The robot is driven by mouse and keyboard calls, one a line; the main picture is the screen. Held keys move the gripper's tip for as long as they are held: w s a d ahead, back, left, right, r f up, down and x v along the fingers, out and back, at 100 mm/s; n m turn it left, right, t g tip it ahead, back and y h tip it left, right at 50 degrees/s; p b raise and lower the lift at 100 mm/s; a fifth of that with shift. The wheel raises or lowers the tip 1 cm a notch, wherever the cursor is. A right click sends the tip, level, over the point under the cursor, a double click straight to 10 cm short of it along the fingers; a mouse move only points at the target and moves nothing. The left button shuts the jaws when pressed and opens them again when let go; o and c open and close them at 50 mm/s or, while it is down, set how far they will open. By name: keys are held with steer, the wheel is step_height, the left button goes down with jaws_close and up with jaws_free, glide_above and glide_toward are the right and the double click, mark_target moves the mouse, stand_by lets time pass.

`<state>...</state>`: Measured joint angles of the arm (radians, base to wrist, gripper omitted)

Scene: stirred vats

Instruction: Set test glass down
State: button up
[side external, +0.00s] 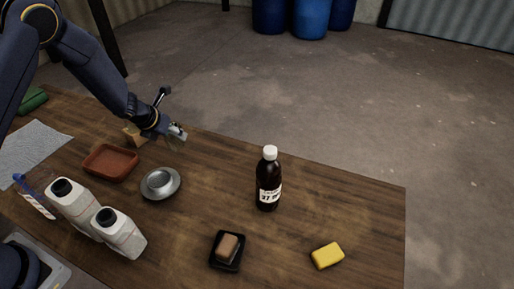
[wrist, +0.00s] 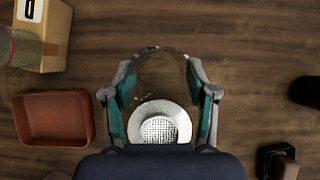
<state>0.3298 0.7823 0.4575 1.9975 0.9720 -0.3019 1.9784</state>
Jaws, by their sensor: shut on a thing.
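My gripper (wrist: 161,98) is shut on the test glass (wrist: 160,72), a clear glass with teal finger pads on its two sides. In the side view my gripper (side external: 177,132) is at the far left part of the table, and the glass (side external: 181,136) shows only as a small pale shape at its fingers. Whether the glass touches the table or hangs above it is unclear. In the wrist view a round pale saucer with a grey cup (wrist: 158,127) shows near the lower edge of the glass. The saucer (side external: 175,194) stands nearer the camera in the side view.
A reddish tray (side external: 110,162) and a cardboard box (wrist: 45,40) are left of the glass. A dark bottle (side external: 268,182), a black dish with a brown block (side external: 228,248), a yellow sponge (side external: 327,256) and two white bottles (side external: 74,205) stand around. Bare wood lies right of the gripper.

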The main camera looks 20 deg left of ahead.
steer(key=x, duration=0.7)
steer(key=shift+w, duration=0.55)
steer(key=shift+w+f, duration=0.15)
steer(key=shift+f, duration=1.45)
steer(key=shift+f, duration=0.1)
steer(key=o, duration=1.2)
